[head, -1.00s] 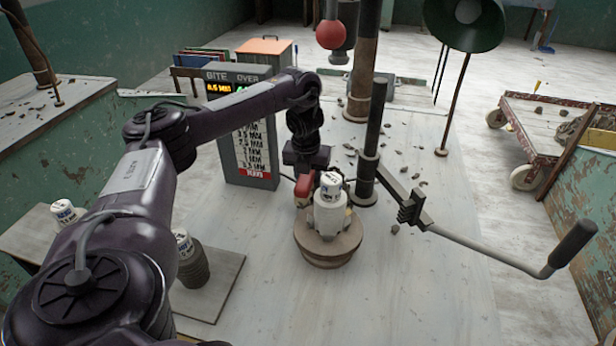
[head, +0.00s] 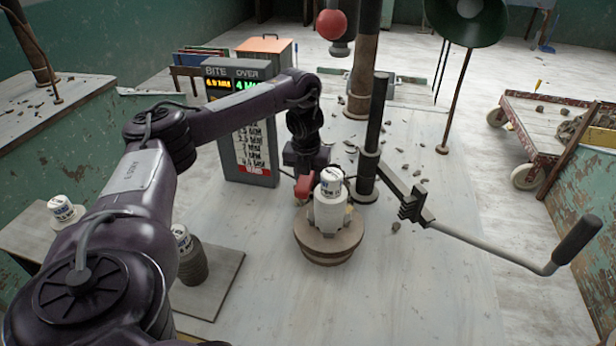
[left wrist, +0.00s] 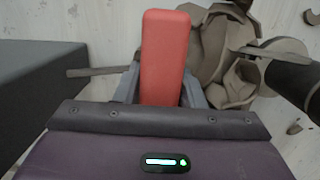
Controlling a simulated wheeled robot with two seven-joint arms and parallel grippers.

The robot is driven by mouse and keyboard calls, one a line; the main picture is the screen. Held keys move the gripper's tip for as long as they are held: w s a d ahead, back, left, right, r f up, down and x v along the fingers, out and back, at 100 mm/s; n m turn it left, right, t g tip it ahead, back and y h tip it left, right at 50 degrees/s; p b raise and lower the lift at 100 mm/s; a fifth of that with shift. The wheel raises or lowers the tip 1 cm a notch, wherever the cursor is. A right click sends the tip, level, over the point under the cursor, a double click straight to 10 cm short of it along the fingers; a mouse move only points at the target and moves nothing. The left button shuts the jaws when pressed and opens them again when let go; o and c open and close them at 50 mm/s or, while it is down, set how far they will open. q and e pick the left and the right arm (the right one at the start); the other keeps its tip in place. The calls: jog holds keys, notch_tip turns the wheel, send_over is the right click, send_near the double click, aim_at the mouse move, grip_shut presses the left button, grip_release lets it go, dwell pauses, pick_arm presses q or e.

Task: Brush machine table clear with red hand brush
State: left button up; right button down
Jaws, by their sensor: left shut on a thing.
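The red hand brush (head: 304,187) shows only in part in the head view, low behind the white bottle-shaped piece. Its red handle (left wrist: 165,55) stands upright in the left wrist view. My left gripper (head: 305,168) is shut on the handle, with a grey finger on each side of it (left wrist: 160,92). The bristles are hidden. The pale machine table (head: 400,280) carries scattered grey clay trimmings (head: 400,152) around the dark post and to its right.
The white piece (head: 329,210) stands on a round block (head: 328,245) in front of my gripper. A dark post (head: 374,130) with a crank (head: 500,258) reaches right. A sign board (head: 250,150) stands behind my arm. The front right of the table looks clear.

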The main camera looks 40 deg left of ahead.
pick_arm(q)
jog(key=shift+f, duration=0.1)
dwell(0.3)
jog(key=shift+w+a, duration=0.4)
jog(key=shift+w, duration=0.45)
jog(key=shift+w+a, duration=0.4)
jog(key=shift+w, duration=0.4)
jog(key=shift+w+a, duration=0.35)
jog(key=shift+w, duration=0.2)
jog(key=shift+w+a, duration=0.3)
jog(key=shift+w, duration=0.2)
